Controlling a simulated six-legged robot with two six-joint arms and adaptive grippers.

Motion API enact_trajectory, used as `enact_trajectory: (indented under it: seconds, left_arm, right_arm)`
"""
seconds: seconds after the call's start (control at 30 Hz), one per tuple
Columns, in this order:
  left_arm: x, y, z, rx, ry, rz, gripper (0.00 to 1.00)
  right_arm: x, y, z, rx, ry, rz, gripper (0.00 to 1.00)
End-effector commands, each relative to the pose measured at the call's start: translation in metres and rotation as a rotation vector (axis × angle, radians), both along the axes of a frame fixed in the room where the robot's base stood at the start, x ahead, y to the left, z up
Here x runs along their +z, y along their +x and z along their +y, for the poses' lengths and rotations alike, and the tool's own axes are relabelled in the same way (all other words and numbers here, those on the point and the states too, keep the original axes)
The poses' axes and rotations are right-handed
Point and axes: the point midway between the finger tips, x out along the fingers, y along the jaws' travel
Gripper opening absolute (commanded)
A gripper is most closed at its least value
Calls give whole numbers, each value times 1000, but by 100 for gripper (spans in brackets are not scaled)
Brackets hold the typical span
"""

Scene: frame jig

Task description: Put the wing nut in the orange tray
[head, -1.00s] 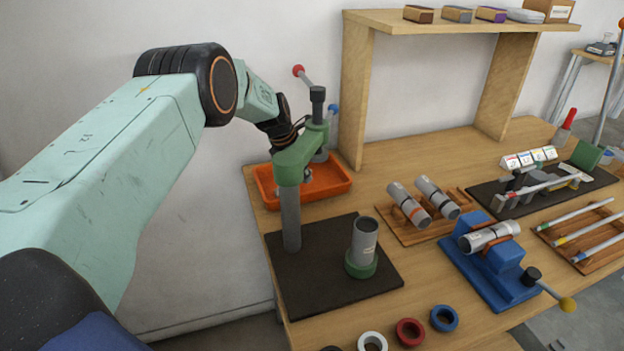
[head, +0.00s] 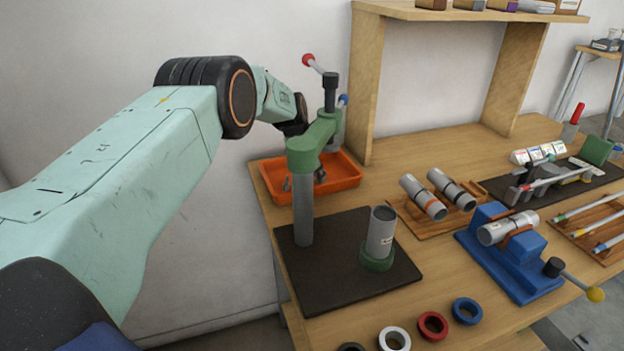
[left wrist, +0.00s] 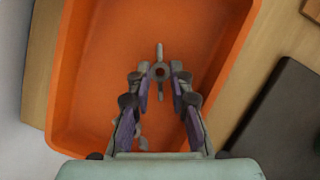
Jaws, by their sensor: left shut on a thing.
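The orange tray (head: 345,184) stands on the table's back left corner, behind the green press. It fills much of the left wrist view (left wrist: 75,110). My left gripper (left wrist: 160,78) is over the tray, its fingers closed around the grey wing nut (left wrist: 160,50), whose ring and wings show between the fingertips. I cannot tell whether the nut touches the tray floor. In the head view the gripper is largely hidden behind the press. Another small grey piece (left wrist: 142,138) lies lower in the tray, partly covered by a finger. My right gripper is not in view.
The green press (head: 303,205) with its post and red-knobbed lever stands right in front of the tray. A grey cylinder in a green holder (head: 380,235) shares its dark mat. The wooden shelf (head: 362,95) rises behind. A blue clamp (head: 505,260) and several rings are farther right.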

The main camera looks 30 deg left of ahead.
Motion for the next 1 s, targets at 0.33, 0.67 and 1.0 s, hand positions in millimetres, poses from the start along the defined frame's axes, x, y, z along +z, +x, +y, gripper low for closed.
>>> enact_trajectory:
  seconds: [0.33, 0.67, 1.0]
  left_arm:
    - [-2, 5, -4, 1, 1, 0, 0]
    - [-7, 5, -5, 0, 0, 0, 30]
    - [-8, 4, -3, 0, 0, 1, 43]
  right_arm:
    - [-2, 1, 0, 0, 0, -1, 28]
    - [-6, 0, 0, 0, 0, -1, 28]
    - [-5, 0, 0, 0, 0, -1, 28]
